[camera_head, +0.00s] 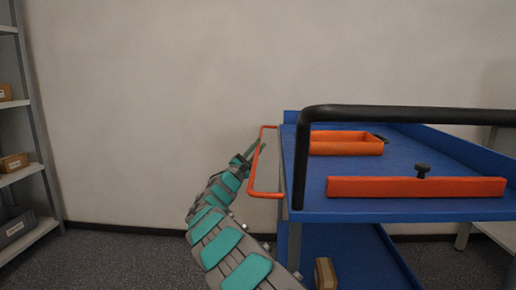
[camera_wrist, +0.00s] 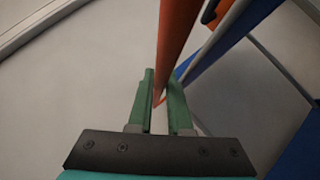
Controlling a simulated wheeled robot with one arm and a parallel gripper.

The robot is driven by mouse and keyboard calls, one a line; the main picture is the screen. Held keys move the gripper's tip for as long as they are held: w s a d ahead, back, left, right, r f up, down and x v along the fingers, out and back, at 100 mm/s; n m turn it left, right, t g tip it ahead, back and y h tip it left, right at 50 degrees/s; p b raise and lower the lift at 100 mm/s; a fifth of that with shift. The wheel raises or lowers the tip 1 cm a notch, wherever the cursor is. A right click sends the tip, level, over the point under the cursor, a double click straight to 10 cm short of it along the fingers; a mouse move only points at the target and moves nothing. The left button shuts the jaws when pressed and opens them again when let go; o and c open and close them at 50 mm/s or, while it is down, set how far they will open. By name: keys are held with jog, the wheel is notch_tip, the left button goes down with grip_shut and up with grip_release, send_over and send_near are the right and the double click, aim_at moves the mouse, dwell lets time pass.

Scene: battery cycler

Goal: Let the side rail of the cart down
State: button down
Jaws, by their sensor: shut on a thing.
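The blue cart (camera_head: 400,205) stands at the right in the head view. Its orange side rail (camera_head: 266,196) is a U-shaped bar sticking out from the cart's left end, roughly level with the top deck. My gripper (camera_head: 256,150) is at the rail's outer bar. In the wrist view the orange rail (camera_wrist: 175,40) runs down between the two green fingers of my gripper (camera_wrist: 162,92), which are shut on it. The fingertips are partly hidden by the rail in the wrist view.
A black handle bar (camera_head: 400,110) rises over the cart's near side. An orange tray (camera_head: 345,149) and an orange bar (camera_head: 415,187) with a black knob (camera_head: 423,169) are on the deck. A cardboard box (camera_head: 326,274) is below. Shelves (camera_head: 25,172) stand far left; the floor between is clear.

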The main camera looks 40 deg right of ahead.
jog(key=shift+d, duration=0.1)
jog(key=c, duration=0.8)
grip_release()
jog(key=shift+c, duration=0.2)
jog(key=shift+a+f, duration=0.2)
jog(key=shift+a, duration=0.3)
jog(key=v, duration=0.6)
jog(key=shift+s+a+f, duration=0.25)
